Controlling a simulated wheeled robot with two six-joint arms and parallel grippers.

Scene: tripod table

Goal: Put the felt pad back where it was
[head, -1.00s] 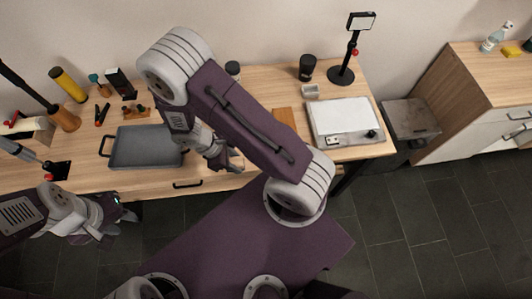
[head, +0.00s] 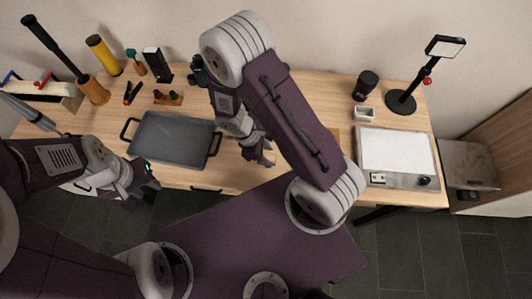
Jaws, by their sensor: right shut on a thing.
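My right gripper (head: 262,153) is shut over the wooden table (head: 235,180), just right of the grey tray (head: 172,140). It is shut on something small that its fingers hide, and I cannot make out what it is. I cannot pick out the felt pad for sure anywhere in the head view. A tan flat piece (head: 333,140) lies partly hidden behind my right arm, left of the white-topped device. My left gripper (head: 143,183) hangs at the table's front edge below the tray, and its fingers are too small and dark to judge.
A white-topped device (head: 396,150) sits at the right end. Behind it are a small pale dish (head: 365,113), a dark cup (head: 366,86) and a lamp stand (head: 402,101). A yellow cylinder (head: 103,55), a black box (head: 157,64) and pliers (head: 132,93) stand or lie at back left.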

